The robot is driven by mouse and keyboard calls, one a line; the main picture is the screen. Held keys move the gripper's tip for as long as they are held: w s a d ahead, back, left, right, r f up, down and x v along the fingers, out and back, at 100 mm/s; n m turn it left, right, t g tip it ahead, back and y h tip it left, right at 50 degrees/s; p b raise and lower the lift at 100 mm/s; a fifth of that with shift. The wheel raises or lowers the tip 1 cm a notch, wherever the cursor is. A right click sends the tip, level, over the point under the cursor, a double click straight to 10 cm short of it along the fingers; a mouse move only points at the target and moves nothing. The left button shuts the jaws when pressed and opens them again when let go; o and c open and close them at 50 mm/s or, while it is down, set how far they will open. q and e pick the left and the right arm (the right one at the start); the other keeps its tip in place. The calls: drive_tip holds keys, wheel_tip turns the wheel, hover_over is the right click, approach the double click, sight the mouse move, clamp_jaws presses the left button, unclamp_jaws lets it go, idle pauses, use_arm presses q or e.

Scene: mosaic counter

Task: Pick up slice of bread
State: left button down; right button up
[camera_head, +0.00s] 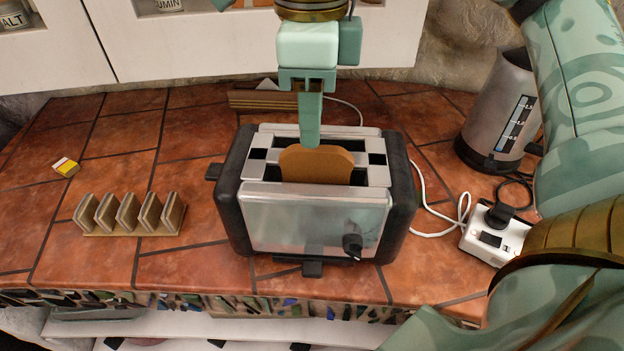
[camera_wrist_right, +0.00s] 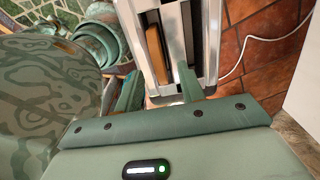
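A brown slice of bread (camera_head: 316,165) stands upright in a slot of the silver and black toaster (camera_head: 312,222), with its top edge sticking out. It also shows in the right wrist view (camera_wrist_right: 155,52). My right gripper (camera_head: 310,140) points down from above, its tip at the bread's top edge. In the head view its fingers line up, so only one shows clearly. In the right wrist view the gripper (camera_wrist_right: 160,85) has its fingers apart, one towards each side of the slice. I cannot tell whether either touches it. My left gripper is out of view.
A kettle (camera_head: 497,110) and a white socket box (camera_head: 494,238) with cables are at the right. The tiled counter (camera_head: 190,262) is clear between rack and toaster.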

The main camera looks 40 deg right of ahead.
sight(324, 164)
drive_tip(key=shift+s+f, duration=0.15)
drive_tip(key=shift+f, duration=0.35)
drive_tip(key=f+b, duration=0.1)
drive_tip(key=f, duration=0.1)
drive_tip(key=f+b, duration=0.1)
drive_tip(key=f, duration=0.1)
drive_tip(key=shift+s+d+f, duration=0.1)
drive_tip(key=shift+d+f, duration=0.1)
drive_tip(key=shift+f, duration=0.2)
drive_tip(key=shift+r, duration=0.1)
drive_tip(key=c, duration=0.7)
